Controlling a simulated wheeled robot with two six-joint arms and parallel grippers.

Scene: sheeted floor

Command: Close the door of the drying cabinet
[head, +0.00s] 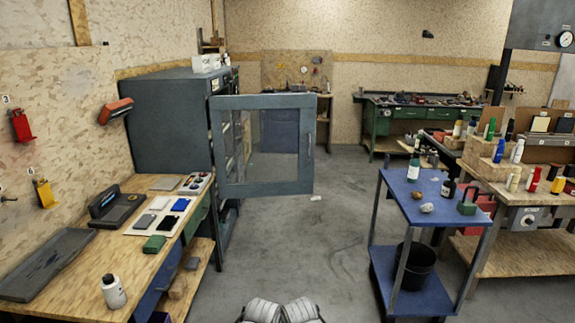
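The drying cabinet (160,118) is a tall dark grey-blue box against the left wall, beyond the wooden bench. Its door (262,189) has a grey frame around a clear pane and stands wide open, swung out to the right across the aisle. A vertical handle (309,146) shows near the door's right edge. The cabinet's inside is mostly hidden behind the door. Two pale rounded parts at the bottom centre seem to be mine. Neither of my grippers can be made out in the head view.
A wooden bench (62,262) with tools and a white bottle (113,291) runs along the left. A blue cart (408,205) with bottles and a black bucket (414,268) stands at right. The grey floor (310,245) between them is clear except for a small white scrap (315,198).

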